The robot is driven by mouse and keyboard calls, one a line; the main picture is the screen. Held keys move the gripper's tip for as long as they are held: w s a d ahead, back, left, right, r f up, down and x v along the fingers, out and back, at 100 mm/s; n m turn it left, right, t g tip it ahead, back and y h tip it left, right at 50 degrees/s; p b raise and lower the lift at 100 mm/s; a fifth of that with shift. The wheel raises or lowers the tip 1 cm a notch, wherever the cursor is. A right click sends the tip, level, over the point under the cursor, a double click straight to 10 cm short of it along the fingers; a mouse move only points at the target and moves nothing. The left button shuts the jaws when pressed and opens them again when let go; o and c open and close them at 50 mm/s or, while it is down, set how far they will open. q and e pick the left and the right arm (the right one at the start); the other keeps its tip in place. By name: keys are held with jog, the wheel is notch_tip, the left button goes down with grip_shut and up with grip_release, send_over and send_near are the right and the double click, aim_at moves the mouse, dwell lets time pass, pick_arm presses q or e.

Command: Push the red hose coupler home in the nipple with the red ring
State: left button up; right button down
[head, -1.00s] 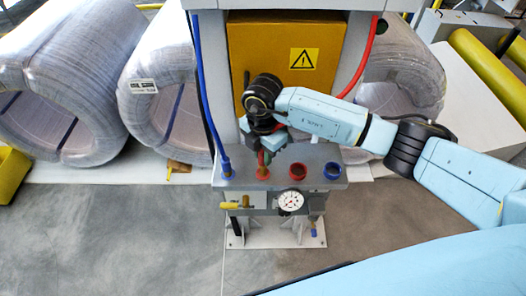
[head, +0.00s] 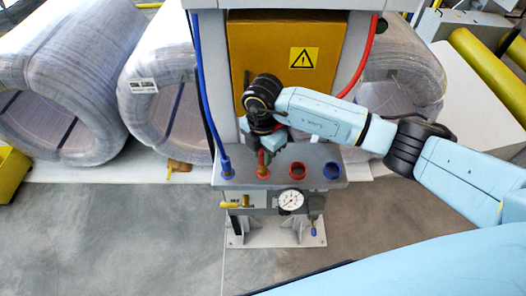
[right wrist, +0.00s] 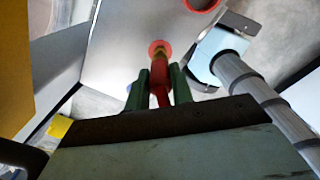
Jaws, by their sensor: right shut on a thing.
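The red hose coupler (right wrist: 160,78) is between the green fingers of my right gripper (right wrist: 162,90), which is shut on it. In the head view the gripper (head: 265,152) is above the grey panel and partly hides the coupler (head: 262,158). The coupler's tip lines up with the left of two red rings (head: 262,172); this ring also shows in the right wrist view (right wrist: 158,47). I cannot tell how deep the coupler sits. My left gripper is not in view.
A second red ring (head: 297,170) and a blue ring (head: 332,170) are to the right on the panel (head: 280,155). A blue hose (head: 226,163) stands at the left. A gauge (head: 291,201) is on the front. Wrapped coils (head: 165,95) stand behind left.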

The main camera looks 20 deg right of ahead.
jog(key=shift+f+b, duration=0.85)
jog(key=shift+f, duration=0.55)
jog(key=c, duration=1.1)
grip_release()
jog(key=shift+c, duration=0.2)
jog(key=shift+r, duration=0.1)
notch_tip(320, 180, up, 13)
jog(key=shift+r, duration=0.1)
